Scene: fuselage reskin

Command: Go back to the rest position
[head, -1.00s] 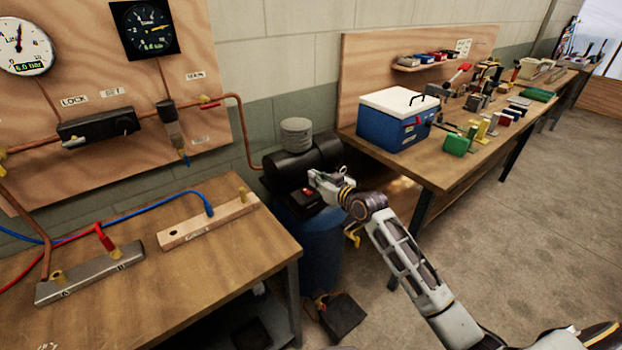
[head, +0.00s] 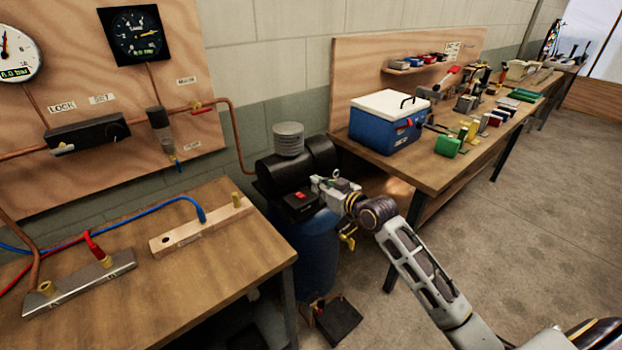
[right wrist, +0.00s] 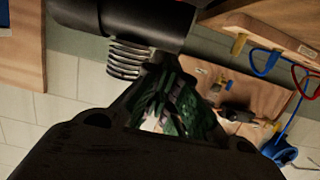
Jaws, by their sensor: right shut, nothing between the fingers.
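My right gripper (head: 318,184) is shut and empty in the head view. It is beside the black compressor (head: 300,166) that stands on a blue tank (head: 315,250), close to the compressor's box with a red switch (head: 299,196). I cannot tell whether it touches the box. In the right wrist view my gripper (right wrist: 165,100) shows dark and partly shadowed, with the compressor's ribbed grey filter (right wrist: 128,60) beyond it. My left gripper is not in view.
A wooden bench (head: 200,280) with two manifold bars stands at left, below a gauge board (head: 60,90). A second bench (head: 440,175) at right carries a blue cooler (head: 385,128) and several small parts. The floor (head: 530,240) at right is clear.

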